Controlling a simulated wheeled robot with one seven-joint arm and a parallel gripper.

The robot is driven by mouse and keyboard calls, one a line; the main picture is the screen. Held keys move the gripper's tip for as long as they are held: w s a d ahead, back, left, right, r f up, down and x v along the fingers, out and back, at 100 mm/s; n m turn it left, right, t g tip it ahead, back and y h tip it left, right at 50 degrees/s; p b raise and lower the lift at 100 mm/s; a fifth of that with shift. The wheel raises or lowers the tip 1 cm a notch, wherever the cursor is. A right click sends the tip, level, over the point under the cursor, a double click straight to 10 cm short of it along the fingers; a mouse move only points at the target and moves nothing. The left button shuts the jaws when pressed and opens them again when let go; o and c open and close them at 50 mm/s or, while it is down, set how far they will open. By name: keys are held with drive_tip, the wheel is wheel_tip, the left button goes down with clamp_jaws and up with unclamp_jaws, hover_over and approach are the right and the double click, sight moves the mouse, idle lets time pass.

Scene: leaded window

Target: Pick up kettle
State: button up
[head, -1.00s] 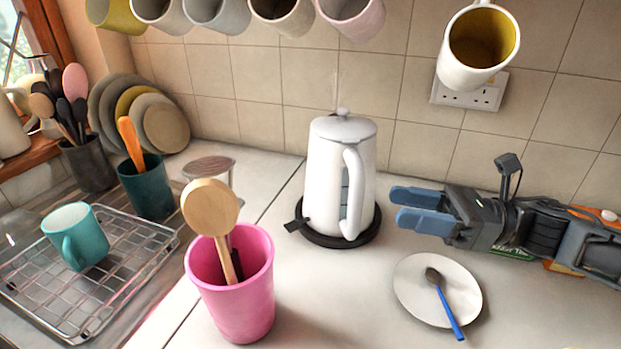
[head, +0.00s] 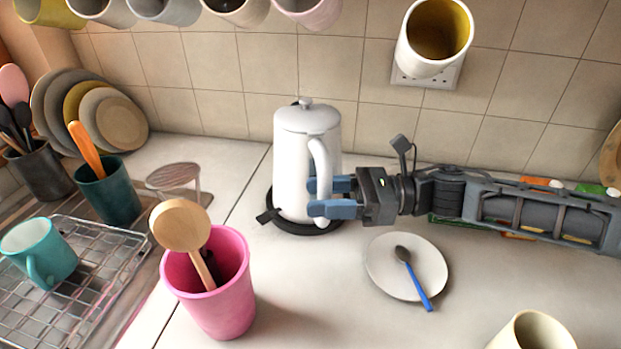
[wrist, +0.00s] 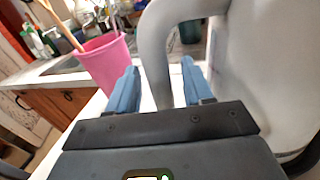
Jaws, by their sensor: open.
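The white kettle (head: 294,165) stands upright on its round black base (head: 300,228) on the counter, near the tiled wall. Its handle (head: 321,170) faces right, towards my arm. My gripper (head: 330,197) is open at the lower part of the handle, with one blue finger on each side of it in the head view. In the wrist view the handle (wrist: 155,60) rises between the two open fingers, and the kettle body (wrist: 262,70) fills the right side. I cannot tell whether a finger touches the handle.
A pink pot (head: 222,300) with a wooden spoon stands in front left of the kettle. A white plate (head: 385,262) with a blue-handled spoon lies below my arm. A cream cup (head: 532,332) is at the front right. Mugs hang above, one a white mug (head: 434,40).

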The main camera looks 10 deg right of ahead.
drive_tip(key=shift+c, duration=0.3)
clamp_jaws()
idle(1.0)
drive_tip(key=shift+r, duration=0.15)
